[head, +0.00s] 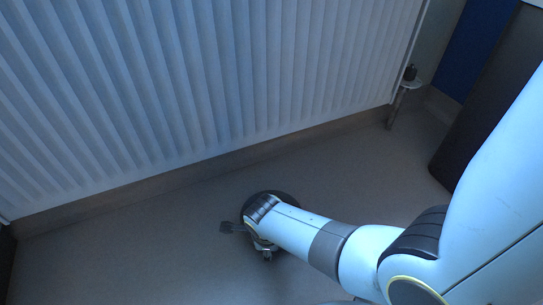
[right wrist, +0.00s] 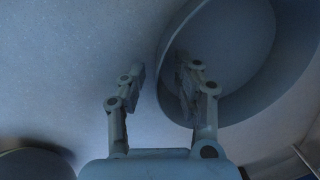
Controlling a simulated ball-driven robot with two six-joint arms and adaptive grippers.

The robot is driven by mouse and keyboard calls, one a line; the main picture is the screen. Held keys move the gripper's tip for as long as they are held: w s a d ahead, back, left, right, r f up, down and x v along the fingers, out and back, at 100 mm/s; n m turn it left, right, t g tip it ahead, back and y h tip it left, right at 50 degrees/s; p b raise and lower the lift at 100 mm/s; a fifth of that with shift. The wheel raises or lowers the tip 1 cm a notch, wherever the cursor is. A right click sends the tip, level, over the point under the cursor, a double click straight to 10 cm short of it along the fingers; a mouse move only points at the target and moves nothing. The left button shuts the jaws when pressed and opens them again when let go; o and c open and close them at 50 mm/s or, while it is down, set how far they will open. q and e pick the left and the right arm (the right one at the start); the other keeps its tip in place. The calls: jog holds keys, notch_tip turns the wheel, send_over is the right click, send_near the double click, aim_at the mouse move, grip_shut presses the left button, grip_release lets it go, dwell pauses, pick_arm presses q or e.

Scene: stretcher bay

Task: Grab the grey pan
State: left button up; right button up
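The grey pan (right wrist: 240,55) is a round, shallow-walled shape at the upper right of the right wrist view, partly cut off by the frame. My right gripper (right wrist: 160,82) is open. Its left finger is outside the pan and its right finger overlaps the inside, with the pan's near wall between them. I cannot tell whether either finger touches the wall. In the head view a dark round edge (head: 287,198) shows behind my right wrist, mostly hidden by it. My left gripper is not in view.
A white ribbed radiator or panel (head: 210,75) stands along the far side, with a pipe and valve (head: 408,85) at its right end. A dark box-like block (head: 480,120) stands at the right. The grey floor (head: 110,255) is clear at the left.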

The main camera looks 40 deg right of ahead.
grip_shut()
jog(key=shift+r, duration=0.15)
dwell(0.5)
